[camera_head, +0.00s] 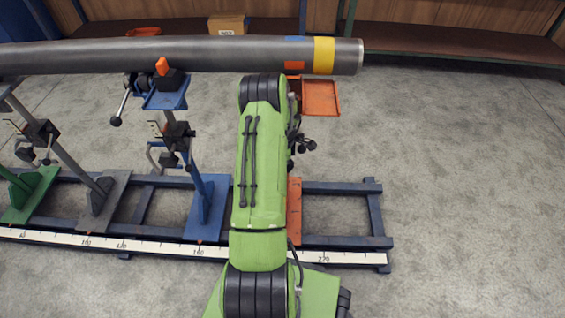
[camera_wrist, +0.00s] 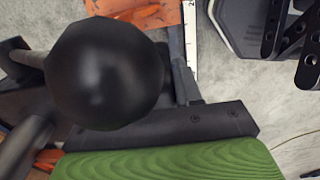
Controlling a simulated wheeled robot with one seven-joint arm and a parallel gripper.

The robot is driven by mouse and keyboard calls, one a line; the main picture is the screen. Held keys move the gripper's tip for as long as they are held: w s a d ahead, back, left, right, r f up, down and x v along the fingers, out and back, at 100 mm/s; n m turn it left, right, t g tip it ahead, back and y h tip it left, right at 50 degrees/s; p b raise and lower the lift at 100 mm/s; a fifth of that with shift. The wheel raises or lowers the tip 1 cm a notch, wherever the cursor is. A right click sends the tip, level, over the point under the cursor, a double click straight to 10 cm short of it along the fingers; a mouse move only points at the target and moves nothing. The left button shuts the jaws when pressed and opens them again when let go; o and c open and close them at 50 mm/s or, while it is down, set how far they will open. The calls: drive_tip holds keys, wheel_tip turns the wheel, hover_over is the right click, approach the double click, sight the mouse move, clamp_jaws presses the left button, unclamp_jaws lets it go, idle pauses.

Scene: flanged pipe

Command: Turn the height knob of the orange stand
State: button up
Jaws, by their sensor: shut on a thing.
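The orange stand is mostly hidden behind my green arm in the head view. Its tray (camera_head: 320,97) shows to the right of the arm, under the pipe's right end, and part of its base (camera_head: 294,210) shows lower down. In the wrist view, a large black ball knob (camera_wrist: 108,73) fills the upper left, with part of the orange base (camera_wrist: 150,10) behind it. A green ridged pad of my gripper (camera_wrist: 170,160) lies along the bottom edge, close below the knob. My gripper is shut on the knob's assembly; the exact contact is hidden.
The grey pipe (camera_head: 200,56) with a yellow band lies across the top. A blue stand (camera_head: 205,205), a grey stand (camera_head: 103,200) and a green stand (camera_head: 30,195) stand to the left on the blue rail frame. The floor at right is clear.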

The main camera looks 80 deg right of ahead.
drive_tip(key=o, duration=1)
drive_tip(key=shift+c, duration=0.2)
drive_tip(key=shift+r, duration=0.1)
wheel_tip(320, 180, up, 12)
drive_tip(key=p, duration=0.3)
drive_tip(key=shift+s+p, duration=0.1)
drive_tip(key=shift+p, duration=0.2)
